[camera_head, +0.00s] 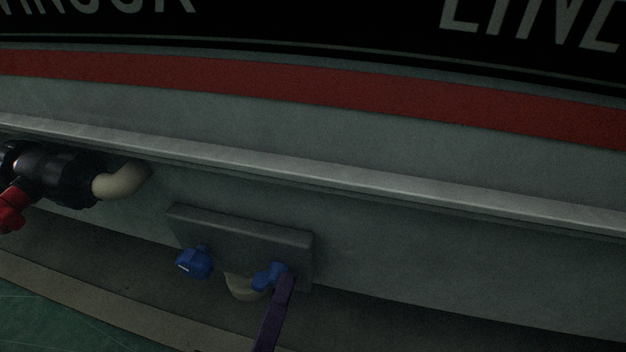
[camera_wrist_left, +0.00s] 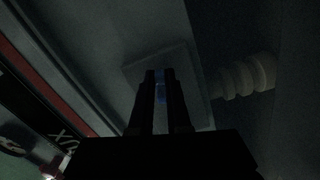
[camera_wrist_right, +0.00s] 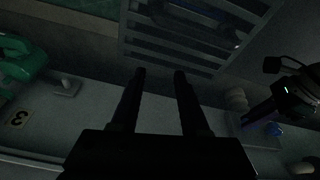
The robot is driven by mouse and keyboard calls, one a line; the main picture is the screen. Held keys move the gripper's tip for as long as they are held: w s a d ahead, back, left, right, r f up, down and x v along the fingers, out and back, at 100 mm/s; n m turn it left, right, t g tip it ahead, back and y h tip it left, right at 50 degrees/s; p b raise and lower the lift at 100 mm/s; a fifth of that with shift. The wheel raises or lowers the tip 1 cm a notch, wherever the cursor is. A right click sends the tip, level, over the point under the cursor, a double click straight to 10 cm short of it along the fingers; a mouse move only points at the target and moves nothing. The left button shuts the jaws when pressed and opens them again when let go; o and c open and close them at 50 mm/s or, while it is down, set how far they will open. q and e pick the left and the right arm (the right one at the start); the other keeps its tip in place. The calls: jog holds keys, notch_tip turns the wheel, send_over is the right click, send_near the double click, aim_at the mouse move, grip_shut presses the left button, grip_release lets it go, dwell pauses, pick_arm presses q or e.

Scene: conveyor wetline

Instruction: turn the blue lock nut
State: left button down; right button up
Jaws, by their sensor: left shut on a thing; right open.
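Two blue winged parts sit on the lower edge of a grey plate (camera_head: 240,232) on the machine's side. The right one (camera_head: 268,275), in the head view, is at the tip of my left gripper (camera_head: 286,278), whose purple finger rises from below. In the left wrist view, my left gripper (camera_wrist_left: 160,72) is shut on this blue lock nut (camera_wrist_left: 160,92), which shows between its fingers. The other blue part (camera_head: 195,262) is to the left, untouched. I cannot tell how far either is turned. My right gripper (camera_wrist_right: 160,72) is open and empty, away from the plate.
A cream pipe stub (camera_head: 240,285) shows between the blue parts. A red-handled black valve (camera_head: 50,178) with a cream elbow (camera_head: 122,180) is at the left. A metal rail (camera_head: 300,174) runs above the plate. The right wrist view shows a slatted rack (camera_wrist_right: 190,48) and a green object (camera_wrist_right: 22,60).

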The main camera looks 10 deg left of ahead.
pick_arm(q)
jog(key=shift+f+m, duration=0.1)
jog(key=shift+m, duration=1.1)
jog(key=c, duration=0.9)
grip_release()
jog(key=shift+a, duration=0.1)
pick_arm(e)
jog(key=shift+a, duration=0.1)
pick_arm(q)
jog(key=s+p, duration=0.1)
jog(key=s, duration=0.9)
jog(key=shift+a, duration=0.15)
pick_arm(e)
jog(key=shift+s+r, duration=0.1)
jog(key=shift+r, duration=0.45)
